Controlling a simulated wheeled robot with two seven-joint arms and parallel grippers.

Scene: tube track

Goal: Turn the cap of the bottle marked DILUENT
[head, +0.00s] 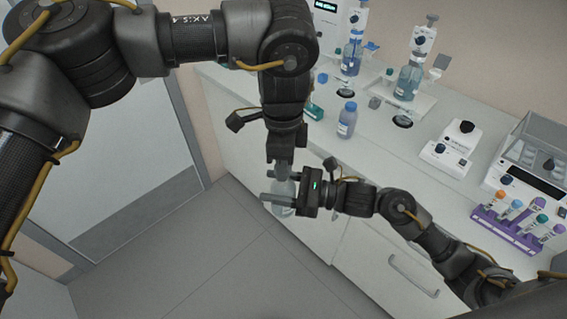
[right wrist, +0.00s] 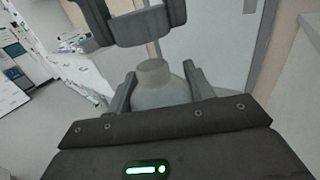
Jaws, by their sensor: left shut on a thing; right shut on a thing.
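A translucent grey bottle (head: 283,189) is held upright in the air in front of the bench. My right gripper (head: 282,198) is shut around its body from the right; in the right wrist view the bottle (right wrist: 160,92) sits between its two fingers. No lettering on the bottle can be read. The grey cap (right wrist: 153,72) is at its top. My left gripper (head: 284,168) comes down from above and is shut at the cap; its dark jaws also show over the cap in the right wrist view (right wrist: 143,28). The exact contact at the cap is partly hidden.
On the white bench stand a blue capped bottle (head: 347,120), two dispensers with blue bottles (head: 408,82), a small white device (head: 452,148), a purple tube rack (head: 505,232) and a lidded machine (head: 533,160). The floor (head: 215,245) below the held bottle is clear.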

